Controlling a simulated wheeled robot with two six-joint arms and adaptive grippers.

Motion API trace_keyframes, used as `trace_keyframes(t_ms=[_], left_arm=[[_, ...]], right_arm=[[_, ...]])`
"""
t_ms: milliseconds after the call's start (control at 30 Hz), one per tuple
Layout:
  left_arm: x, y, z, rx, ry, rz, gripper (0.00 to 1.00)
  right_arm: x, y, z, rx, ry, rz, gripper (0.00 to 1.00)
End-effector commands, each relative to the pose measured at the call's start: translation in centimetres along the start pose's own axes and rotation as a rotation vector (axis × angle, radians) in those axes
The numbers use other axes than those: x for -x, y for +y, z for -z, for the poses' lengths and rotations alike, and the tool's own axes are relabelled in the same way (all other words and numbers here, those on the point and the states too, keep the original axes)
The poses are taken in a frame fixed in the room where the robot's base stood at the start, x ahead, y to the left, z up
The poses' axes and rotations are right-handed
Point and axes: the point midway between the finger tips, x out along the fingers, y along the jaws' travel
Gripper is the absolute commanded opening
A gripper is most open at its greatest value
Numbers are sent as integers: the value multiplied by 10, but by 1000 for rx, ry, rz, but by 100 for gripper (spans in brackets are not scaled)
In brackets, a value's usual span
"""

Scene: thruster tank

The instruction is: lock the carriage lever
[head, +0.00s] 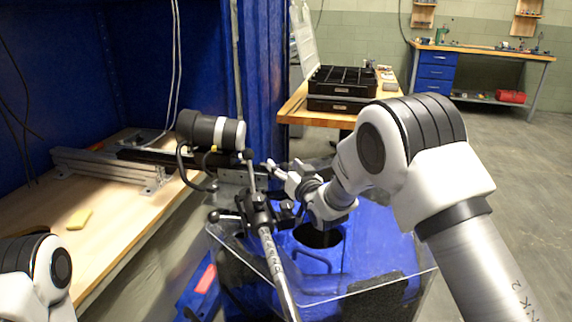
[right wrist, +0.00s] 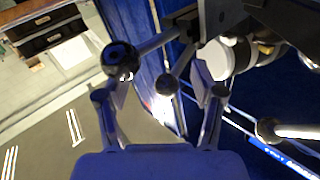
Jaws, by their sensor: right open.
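A black clamp carriage (head: 258,212) sits at the top of a slanted pole, with thin levers ending in dark ball knobs. One lever (head: 250,170) stands upright and another knob (head: 214,216) points left. My right gripper (head: 276,172) is open just right of the upright lever. In the right wrist view a ball knob (right wrist: 167,86) appears between the open fingers (right wrist: 160,90), apparently beyond them; contact cannot be told. A larger-looking black knob (right wrist: 120,60) is by the left finger. Which knob belongs to the carriage lever is unclear. My left gripper is out of frame.
A black and white thruster (head: 210,131) is mounted close behind the levers, with cables hanging. A clear-walled tank (head: 350,288) with blue inside lies below. A wooden bench (head: 100,225) with a metal rail is at left. Open floor lies at right.

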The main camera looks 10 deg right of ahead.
Motion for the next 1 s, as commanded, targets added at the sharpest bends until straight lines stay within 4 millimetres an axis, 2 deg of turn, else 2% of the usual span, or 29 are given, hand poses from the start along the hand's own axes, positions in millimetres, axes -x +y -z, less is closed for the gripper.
trace_keyframes(t_ms=[267, 367, 700, 833, 1000], left_arm=[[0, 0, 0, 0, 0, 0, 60], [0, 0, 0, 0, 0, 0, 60], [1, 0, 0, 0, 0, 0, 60], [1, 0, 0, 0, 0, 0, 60], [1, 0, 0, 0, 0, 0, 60]], right_arm=[[5, 0, 1, -2, 1, -1, 67], [20, 0, 1, -2, 0, -1, 67], [103, 0, 0, -2, -2, -1, 67], [118, 0, 0, -1, -2, -1, 67], [121, -1, 0, 0, 1, 1, 67]])
